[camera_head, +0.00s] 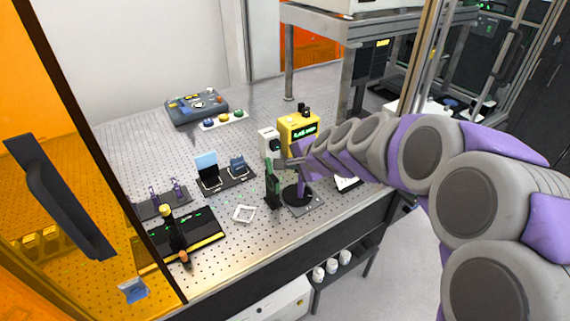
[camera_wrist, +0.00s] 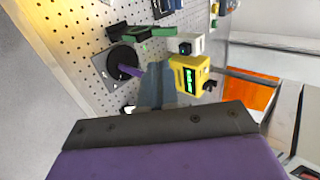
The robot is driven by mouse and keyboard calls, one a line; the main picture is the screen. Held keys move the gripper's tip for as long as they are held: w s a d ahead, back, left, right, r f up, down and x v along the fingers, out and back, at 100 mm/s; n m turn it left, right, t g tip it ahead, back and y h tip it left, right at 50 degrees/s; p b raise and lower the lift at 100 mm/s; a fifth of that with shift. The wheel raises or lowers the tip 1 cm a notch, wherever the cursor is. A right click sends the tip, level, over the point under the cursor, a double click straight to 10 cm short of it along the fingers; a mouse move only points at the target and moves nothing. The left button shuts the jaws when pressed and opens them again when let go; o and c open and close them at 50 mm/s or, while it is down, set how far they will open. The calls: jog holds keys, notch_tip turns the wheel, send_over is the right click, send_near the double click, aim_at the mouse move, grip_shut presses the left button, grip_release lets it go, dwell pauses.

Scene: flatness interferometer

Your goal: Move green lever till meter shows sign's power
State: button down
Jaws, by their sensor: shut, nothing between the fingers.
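The green lever (camera_head: 271,186) stands upright, dark green, near the front of the perforated table; a green bar also shows at the top of the wrist view (camera_wrist: 150,31). The yellow meter (camera_head: 299,122) has a lit green display, too small to read; it also shows in the wrist view (camera_wrist: 188,78). A small tilted white card (camera_head: 346,184), possibly the sign, lies at the right; its text is unreadable. My gripper (camera_head: 289,162) is shut and empty, just above and right of the green lever. Whether it touches the lever cannot be told.
A black round base (camera_head: 299,195) with a purple bar stands right of the green lever. A white box (camera_head: 268,143) stands beside the meter. A white square frame (camera_head: 244,214) and a black board (camera_head: 205,232) lie left. An orange panel (camera_head: 60,150) borders the left side.

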jog(key=b, duration=0.2)
send_near(269, 162)
notch_tip(269, 162, down, 3)
jog(key=w+a, duration=0.1)
jog(key=w+a+f, duration=0.1)
jog(key=w, duration=0.1)
jog(key=shift+w+f+b, duration=0.1)
jog(key=shift+f+b, duration=0.1)
jog(key=shift+b, duration=0.15)
jog(key=shift+w+a+f, duration=0.1)
jog(key=shift+w+a, duration=0.3)
jog(key=shift+w, duration=0.05)
jog(key=shift+p, duration=0.4)
jog(key=shift+w+a+p, duration=0.2)
jog(key=shift+w+p, duration=0.1)
jog(key=shift+p, duration=0.5)
jog(key=shift+w+a+f+g, duration=0.1)
jog(key=shift+f+g, duration=0.05)
jog(key=shift+g, duration=0.15)
